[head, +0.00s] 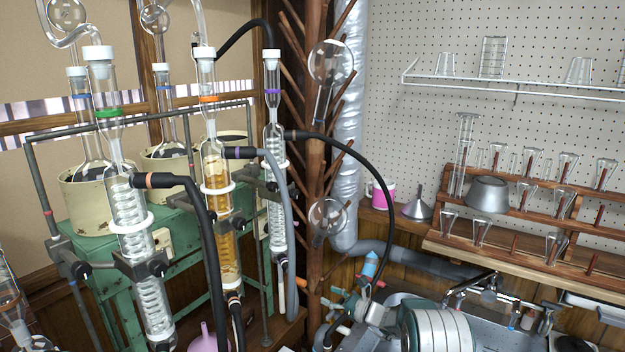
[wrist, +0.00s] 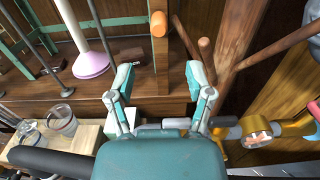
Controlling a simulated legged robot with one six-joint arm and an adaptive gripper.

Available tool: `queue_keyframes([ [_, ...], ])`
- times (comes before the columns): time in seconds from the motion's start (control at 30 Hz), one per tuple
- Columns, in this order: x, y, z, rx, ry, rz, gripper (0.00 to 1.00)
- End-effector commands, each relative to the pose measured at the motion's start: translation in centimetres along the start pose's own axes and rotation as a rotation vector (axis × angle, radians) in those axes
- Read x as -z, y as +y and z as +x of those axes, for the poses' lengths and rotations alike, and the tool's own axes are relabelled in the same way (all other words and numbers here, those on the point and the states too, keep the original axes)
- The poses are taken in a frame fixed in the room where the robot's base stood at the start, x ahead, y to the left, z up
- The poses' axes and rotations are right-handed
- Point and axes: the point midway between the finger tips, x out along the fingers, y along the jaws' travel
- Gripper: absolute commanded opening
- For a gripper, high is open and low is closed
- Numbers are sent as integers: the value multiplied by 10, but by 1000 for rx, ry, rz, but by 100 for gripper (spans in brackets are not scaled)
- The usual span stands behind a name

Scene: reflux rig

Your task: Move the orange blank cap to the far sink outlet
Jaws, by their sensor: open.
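The orange blank cap (wrist: 158,23) sits at the upper middle of the wrist view, at the top of a brown upright piece. A small orange end, likely the same cap, shows in the head view (head: 301,283) at the lower middle. My gripper (wrist: 158,76) is open and empty, with its teal fingers spread to either side. The cap lies beyond the fingertips, in line with the gap and not touched. In the head view my gripper (head: 334,308) is right of the orange end, partly hidden. Metal sink fittings (head: 488,288) show at lower right; I cannot tell which is the far outlet.
Glass condensers (head: 140,255) with black hoses stand on the left. A wooden peg post (head: 316,150) rises close behind my gripper. A glassware rack (head: 520,215) is at right.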

Motion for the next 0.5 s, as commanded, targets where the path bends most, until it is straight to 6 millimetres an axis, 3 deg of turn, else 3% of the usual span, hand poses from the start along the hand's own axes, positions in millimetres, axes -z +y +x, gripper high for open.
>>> queue_keyframes([
  [0.27,0,0,1,-1,0,-1,67],
  [0.5,0,1,21,-3,1,-2,67],
])
